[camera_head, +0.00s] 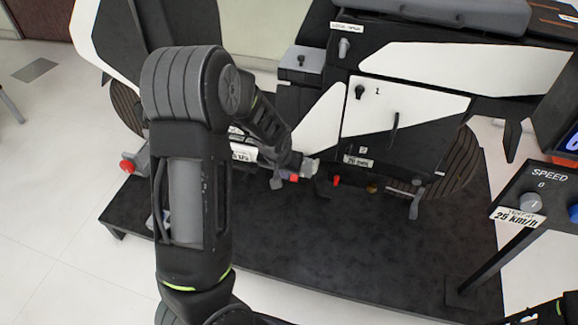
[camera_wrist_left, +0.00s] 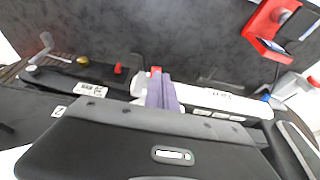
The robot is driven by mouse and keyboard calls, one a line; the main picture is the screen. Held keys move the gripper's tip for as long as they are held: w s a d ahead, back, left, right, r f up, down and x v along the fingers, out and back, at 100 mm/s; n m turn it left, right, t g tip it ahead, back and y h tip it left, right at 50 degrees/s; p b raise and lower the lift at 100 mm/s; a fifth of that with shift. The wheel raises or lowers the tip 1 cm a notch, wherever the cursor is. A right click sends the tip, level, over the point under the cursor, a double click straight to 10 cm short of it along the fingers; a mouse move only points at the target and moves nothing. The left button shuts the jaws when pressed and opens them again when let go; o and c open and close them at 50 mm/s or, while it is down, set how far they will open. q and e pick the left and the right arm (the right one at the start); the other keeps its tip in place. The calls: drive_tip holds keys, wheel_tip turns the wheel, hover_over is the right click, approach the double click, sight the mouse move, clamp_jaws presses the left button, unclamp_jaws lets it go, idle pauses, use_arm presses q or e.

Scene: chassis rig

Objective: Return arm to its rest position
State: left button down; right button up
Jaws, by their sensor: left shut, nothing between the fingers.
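My left arm rises in the left half of the head view, bends at a high elbow and reaches down to the right. My left gripper (camera_head: 308,167) is at its end, in front of the lower side of the black and white chassis rig (camera_head: 420,70). In the wrist view the fingers (camera_wrist_left: 160,92) show as a narrow, closed pair with nothing between them. A small red part lies close by the fingertips; I cannot tell whether they touch it. Only a bit of my right arm shows at the bottom right of the head view; its gripper is out of sight.
The rig stands on a dark platform (camera_head: 330,255). A panel (camera_head: 405,120) marked 1 has a black knob and handle. A SPEED control box (camera_head: 535,200) stands on a post at the right. A red knob (camera_head: 127,166) is at the left. White floor is clear at the left.

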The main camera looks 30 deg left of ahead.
use_arm(q)
drive_tip(key=shift+s+d+r, duration=0.25)
drive_tip(key=shift+s+r, duration=0.25)
drive_tip(key=shift+s, duration=0.2)
drive_tip(key=s+d+f+m+h, duration=0.15)
drive_tip(key=d+f, duration=0.25)
drive_tip(key=d, duration=0.4)
drive_tip(key=s+d+f+h, duration=0.1)
drive_tip(key=s+d+f, duration=0.1)
drive_tip(key=d+f, duration=0.45)
drive_tip(key=s+d+f+g+h, duration=0.1)
drive_tip(key=s+d+f+g, duration=0.15)
drive_tip(key=s+d, duration=0.5)
drive_tip(key=s+d+f+g+h, duration=0.1)
drive_tip(key=s+d+f+h, duration=0.15)
drive_tip(key=s+d, duration=0.55)
wheel_tip(320, 180, up, 16)
drive_tip(key=s+p, duration=0.2)
drive_tip(key=p, duration=1.5)
drive_tip(key=shift+a+f+y, duration=0.15)
drive_tip(key=shift+a+y, duration=0.15)
